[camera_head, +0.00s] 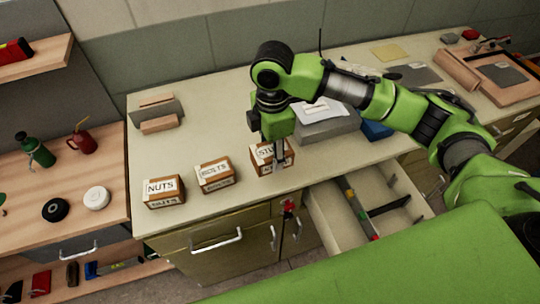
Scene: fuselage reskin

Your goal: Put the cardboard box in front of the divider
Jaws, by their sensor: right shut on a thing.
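Three small brown cardboard boxes with white labels stand in a slanting row on the pale worktop. The left one, the NUTS box (164,193), and the middle one, the BOLTS box (214,176), stand free. My right gripper (277,162) points down and is shut on the third box (262,158), whose label is partly hidden by the fingers. I cannot tell whether this box touches the worktop. My left gripper is not in view.
A grey box (326,124) and a blue item (376,130) stand behind my right arm. A grey holder with wooden blocks (156,112) stands at the back left. The worktop (205,125) is clear behind the row of boxes. The open drawer sticks out at the front.

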